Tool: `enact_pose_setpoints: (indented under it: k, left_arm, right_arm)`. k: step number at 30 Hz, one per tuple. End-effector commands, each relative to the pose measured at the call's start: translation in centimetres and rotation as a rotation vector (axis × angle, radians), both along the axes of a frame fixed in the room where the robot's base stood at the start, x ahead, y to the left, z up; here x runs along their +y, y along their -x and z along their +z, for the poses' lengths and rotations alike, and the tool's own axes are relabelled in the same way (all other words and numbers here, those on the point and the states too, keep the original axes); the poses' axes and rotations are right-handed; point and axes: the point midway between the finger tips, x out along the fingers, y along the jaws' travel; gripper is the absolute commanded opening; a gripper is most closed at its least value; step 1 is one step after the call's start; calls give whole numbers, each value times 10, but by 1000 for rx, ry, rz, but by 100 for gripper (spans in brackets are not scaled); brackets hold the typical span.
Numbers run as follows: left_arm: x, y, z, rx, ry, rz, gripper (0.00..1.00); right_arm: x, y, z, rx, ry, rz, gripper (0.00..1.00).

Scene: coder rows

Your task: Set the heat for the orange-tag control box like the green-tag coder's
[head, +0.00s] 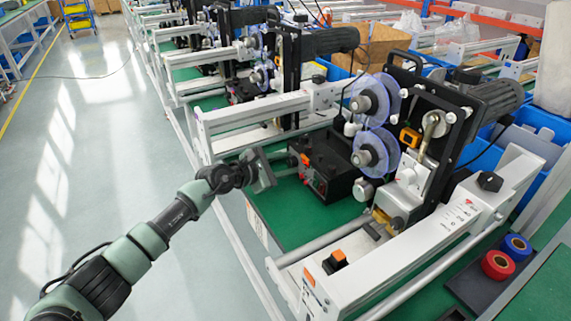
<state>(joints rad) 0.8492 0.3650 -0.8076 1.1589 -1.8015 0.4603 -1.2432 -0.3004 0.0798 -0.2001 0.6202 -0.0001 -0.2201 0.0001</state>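A black control box (335,170) sits on the green bench top in the nearest coder row, with an orange mark on its left end. Its knobs and settings on that end are too small to read. The nearest coder (425,140) stands behind and right of it, with two clear-blue reels and an orange part. My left gripper (264,171) is just left of the box's front end, apparently short of it. Its finger gap cannot be made out. More coders (290,75) stand farther back; I cannot make out a green tag. My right gripper is out of view.
A white machine frame (400,260) with an orange rocker switch (336,259) stands in front of the box. A red tape roll (498,265) and a blue one (516,246) lie at right. The left floor aisle is clear.

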Motion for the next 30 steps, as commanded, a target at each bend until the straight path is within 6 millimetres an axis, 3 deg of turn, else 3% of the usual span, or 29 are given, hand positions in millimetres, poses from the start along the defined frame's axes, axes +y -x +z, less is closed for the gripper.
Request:
enact_pose_setpoints:
  k: [16,30]
  left_arm:
    - [46,49,21,0,-3,1,35]
    - [50,54,23,4,3,1,35]
  right_arm:
    - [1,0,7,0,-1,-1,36]
    - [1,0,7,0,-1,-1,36]
